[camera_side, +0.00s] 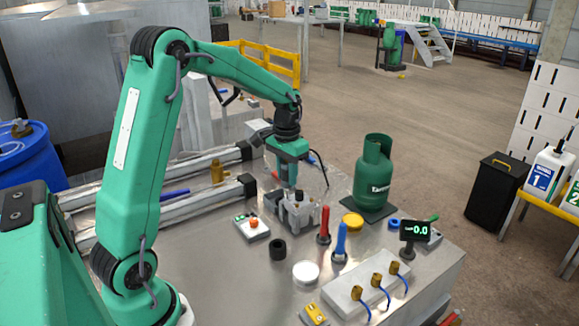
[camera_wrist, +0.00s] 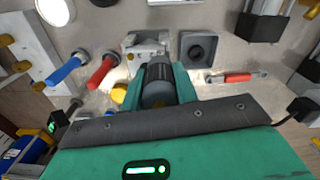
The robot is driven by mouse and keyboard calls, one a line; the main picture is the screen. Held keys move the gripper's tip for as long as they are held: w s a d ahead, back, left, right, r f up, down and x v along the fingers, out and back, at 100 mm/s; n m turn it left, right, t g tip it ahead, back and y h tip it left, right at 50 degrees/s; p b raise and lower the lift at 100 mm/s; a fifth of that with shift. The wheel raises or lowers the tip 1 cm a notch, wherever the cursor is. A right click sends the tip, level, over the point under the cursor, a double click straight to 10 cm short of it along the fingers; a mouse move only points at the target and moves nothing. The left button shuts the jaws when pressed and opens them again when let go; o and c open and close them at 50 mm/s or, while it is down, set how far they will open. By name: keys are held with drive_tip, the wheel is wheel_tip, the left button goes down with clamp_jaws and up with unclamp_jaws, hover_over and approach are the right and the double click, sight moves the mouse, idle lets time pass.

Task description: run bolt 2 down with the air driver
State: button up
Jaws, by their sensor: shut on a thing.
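My gripper (camera_side: 290,178) is over the metal block (camera_side: 307,214) in the middle of the bench, pointing down. In the wrist view its green jaws (camera_wrist: 158,92) are shut on a dark grey, round-bodied tool (camera_wrist: 157,72), which looks like the air driver. The tool's lower end is at or just above the block, which shows behind it in the wrist view (camera_wrist: 146,42). Whether the tip touches a bolt is hidden. The bolts are too small to tell apart, and I cannot tell which is bolt 2.
Red (camera_side: 323,226) and blue (camera_side: 340,240) handled tools stand close on the right. A green gas cylinder (camera_side: 374,172) stands behind them on a dark pad. A display (camera_side: 414,231) is at right.

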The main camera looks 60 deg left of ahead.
sight(287, 162)
drive_tip(key=shift+r, duration=3)
